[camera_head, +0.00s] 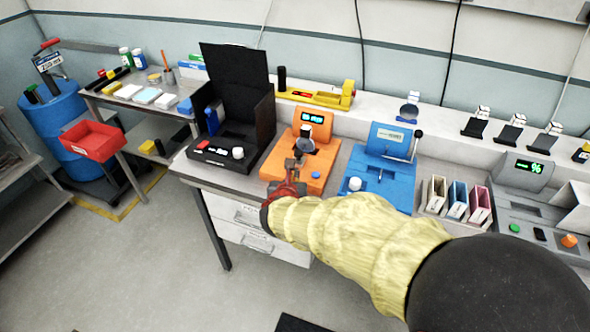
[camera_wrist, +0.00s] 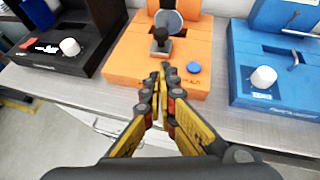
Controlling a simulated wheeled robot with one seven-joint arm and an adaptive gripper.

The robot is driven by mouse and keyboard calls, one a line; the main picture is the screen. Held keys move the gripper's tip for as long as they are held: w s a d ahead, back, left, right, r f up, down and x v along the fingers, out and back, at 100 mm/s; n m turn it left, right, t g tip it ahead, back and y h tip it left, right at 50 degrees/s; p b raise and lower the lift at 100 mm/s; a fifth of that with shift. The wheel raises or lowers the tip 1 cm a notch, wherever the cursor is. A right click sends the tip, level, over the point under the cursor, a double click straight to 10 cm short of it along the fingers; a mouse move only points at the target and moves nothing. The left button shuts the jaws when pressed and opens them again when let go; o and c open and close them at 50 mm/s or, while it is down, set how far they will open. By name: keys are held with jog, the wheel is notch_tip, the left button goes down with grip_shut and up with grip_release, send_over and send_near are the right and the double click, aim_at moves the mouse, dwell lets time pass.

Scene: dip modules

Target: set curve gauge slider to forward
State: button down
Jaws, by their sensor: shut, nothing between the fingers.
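The orange module (camera_head: 323,160) sits on the bench with a small lit display, and it also fills the upper middle of the wrist view (camera_wrist: 120,52). A dark upright knob (camera_wrist: 161,42), which looks like its slider, stands on its top in front of a round grey disc (camera_wrist: 168,21). A blue button (camera_wrist: 194,67) is to the right of the knob. My gripper (camera_wrist: 160,72) is shut and empty, its fingertips over the module's front part, just short of the knob. It also shows in the head view (camera_head: 296,172). I cannot read a curve gauge label.
A black module with a raised lid (camera_head: 238,90) stands on the left, a blue module (camera_head: 385,180) on the right. White knobs rise from both. Small binders (camera_head: 457,200) and a grey module (camera_head: 525,175) stand further right. A yellow device (camera_head: 320,96) is behind.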

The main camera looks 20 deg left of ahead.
jog(key=v, duration=0.3)
jog(key=shift+s+p, duration=0.15)
jog(key=shift+p, duration=0.15)
jog(key=shift+d+r, duration=0.1)
jog(key=s+d+m+g+h, duration=0.2)
jog(key=s+d+m, duration=0.2)
jog(key=d+m, duration=0.3)
jog(key=s+d+f+m+g+h, duration=0.1)
jog(key=s+d+m, duration=0.2)
jog(key=d+m, duration=0.35)
jog(key=s+d+m+g+h, duration=0.2)
jog(key=s+d+m, duration=0.2)
jog(key=d+m, duration=0.3)
jog(key=s+d+r+m+g+y, duration=0.2)
jog(key=s+d+r+m, duration=0.1)
jog(key=s+d+m, duration=0.3)
jog(key=s+d+r+m+g+y, duration=0.1)
jog(key=s+d+r+m, duration=0.25)
jog(key=s+m, duration=0.45)
jog(key=d+r+m+t, duration=0.1)
jog(key=d+r+m, duration=0.2)
jog(key=d, duration=0.3)
jog(key=shift+s+r+t, duration=0.3)
jog(key=shift+r+t, duration=0.1)
jog(key=shift+r, duration=0.5)
